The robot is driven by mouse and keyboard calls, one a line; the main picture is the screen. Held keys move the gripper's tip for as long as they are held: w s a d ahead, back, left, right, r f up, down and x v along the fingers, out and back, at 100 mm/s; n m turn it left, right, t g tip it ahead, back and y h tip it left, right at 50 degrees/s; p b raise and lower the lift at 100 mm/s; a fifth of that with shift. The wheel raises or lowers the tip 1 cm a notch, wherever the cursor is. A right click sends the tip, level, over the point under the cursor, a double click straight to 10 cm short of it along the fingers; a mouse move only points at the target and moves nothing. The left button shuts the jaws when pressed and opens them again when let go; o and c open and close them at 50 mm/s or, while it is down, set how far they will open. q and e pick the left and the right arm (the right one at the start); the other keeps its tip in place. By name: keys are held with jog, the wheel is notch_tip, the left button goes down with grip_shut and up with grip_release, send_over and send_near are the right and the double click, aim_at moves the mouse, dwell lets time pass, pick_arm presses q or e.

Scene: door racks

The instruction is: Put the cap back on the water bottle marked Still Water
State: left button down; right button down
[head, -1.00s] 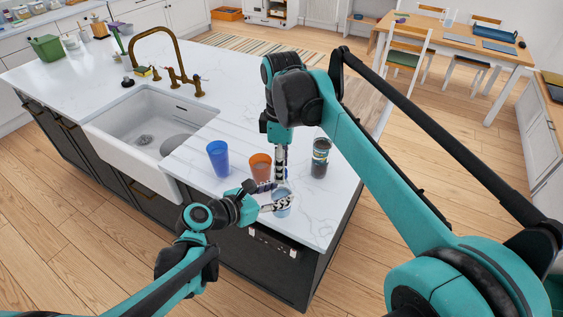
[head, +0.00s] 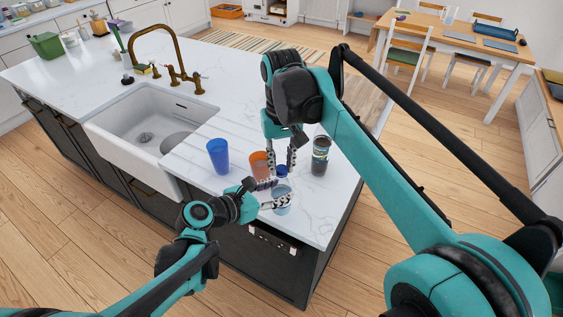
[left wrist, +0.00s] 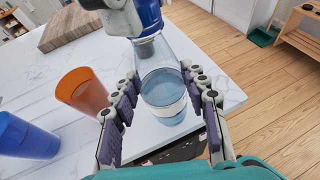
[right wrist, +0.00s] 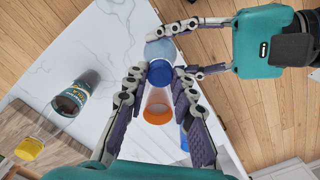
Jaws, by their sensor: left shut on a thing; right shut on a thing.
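A clear bottle with a pale label band (left wrist: 165,92) stands upright near the island's front corner; its marking is not readable. My left gripper (head: 281,192) is shut around its body from the left. A blue cap (right wrist: 160,72) is between the fingertips of my right gripper (right wrist: 161,74), which is shut on it from above. In the left wrist view the blue cap (left wrist: 148,18) is directly over the bottle's neck (left wrist: 147,46). The two look in contact, but I cannot tell how fully the cap is seated.
An orange cup (head: 258,163) stands close behind the bottle, and a blue cup (head: 218,156) is farther left. The sink (head: 150,128) is left.

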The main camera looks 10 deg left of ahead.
jog(key=m, duration=0.7)
jog(key=shift+m, duration=0.4)
jog(key=c, duration=1.2)
grip_release()
notch_tip(320, 180, up, 12)
jog(key=shift+w, duration=0.1)
jog(key=s+d+f+n+t, duration=0.1)
jog(key=s+d+f+t, duration=0.1)
jog(key=s+d+f, duration=0.3)
jog(key=s+d+f+n+t, duration=0.1)
jog(key=s+d+f+t, duration=0.2)
jog(key=d+f, duration=0.8)
jog(key=s+d+f+n+t, duration=0.1)
jog(key=s+d+f+t, duration=0.1)
jog(key=s+d+f, duration=0.5)
jog(key=shift+s+d+f, duration=0.1)
jog(key=shift+d+f, duration=0.1)
jog(key=shift+d, duration=0.25)
jog(key=shift+s+d+f, duration=0.1)
jog(key=shift+d+f, duration=0.1)
jog(key=shift+d, duration=0.2)
